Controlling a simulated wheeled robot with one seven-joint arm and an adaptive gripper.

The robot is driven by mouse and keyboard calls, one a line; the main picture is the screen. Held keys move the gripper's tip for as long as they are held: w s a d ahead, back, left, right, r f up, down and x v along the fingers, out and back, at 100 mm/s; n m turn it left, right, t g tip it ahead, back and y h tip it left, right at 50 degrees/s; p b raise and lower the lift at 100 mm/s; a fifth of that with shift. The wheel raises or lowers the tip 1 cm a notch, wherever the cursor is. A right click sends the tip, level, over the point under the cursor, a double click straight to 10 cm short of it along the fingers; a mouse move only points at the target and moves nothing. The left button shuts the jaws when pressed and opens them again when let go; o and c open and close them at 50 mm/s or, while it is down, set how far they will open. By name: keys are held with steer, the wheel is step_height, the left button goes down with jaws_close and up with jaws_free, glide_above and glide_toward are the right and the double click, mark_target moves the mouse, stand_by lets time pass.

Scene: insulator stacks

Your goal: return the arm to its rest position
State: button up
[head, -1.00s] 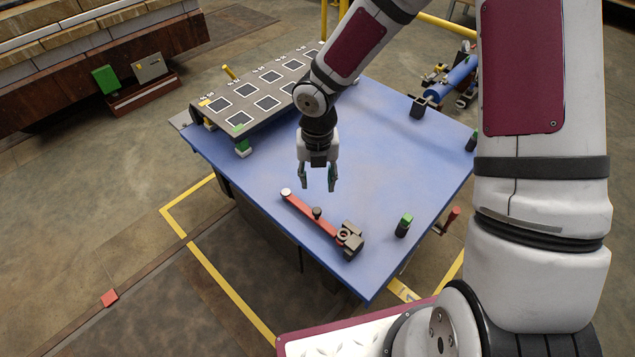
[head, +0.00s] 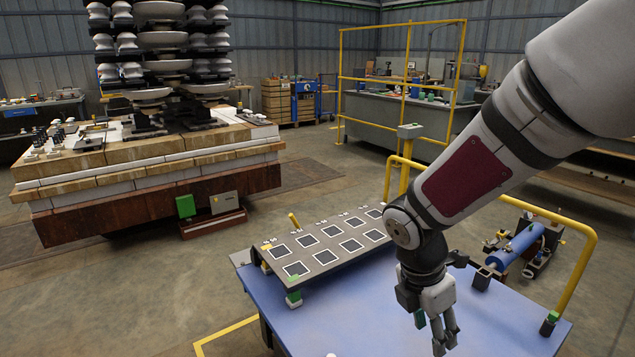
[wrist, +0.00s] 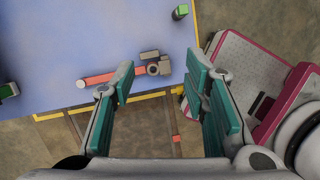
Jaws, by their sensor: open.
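My gripper (head: 444,338) hangs from the arm over the blue table (head: 392,312) in the head view, fingers pointing down. In the wrist view its two green-padded fingers (wrist: 166,92) stand apart with nothing between them, so it is open and empty. A red bar tool with a grey clamp end (wrist: 110,76) lies on the table near its edge in the wrist view. The gripper is above it and apart from it. In the head view most of that tool is outside the frame.
A dark panel of square markers (head: 325,246) stands on the table's far left. A blue cylinder (head: 515,247) on a fixture and a yellow rail (head: 560,215) are at the right. Insulator stacks (head: 165,60) rise on a brick-edged platform at the back left. My maroon-and-white base shows in the wrist view.

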steer(key=s+d+r+m, duration=0.2)
steer(key=s+r+m, duration=0.9)
steer(key=s+m, duration=0.1)
steer(key=s+a+r+m+t+y, duration=0.1)
steer(key=s+a+r+m+y, duration=0.15)
steer(key=s+m, duration=0.9)
step_height(320, 180, up, 17)
steer(key=t+p, duration=0.3)
steer(key=p, duration=1.2)
steer(key=shift+s+r+n+y+p, duration=0.15)
steer(key=shift+n+y+p, duration=0.2)
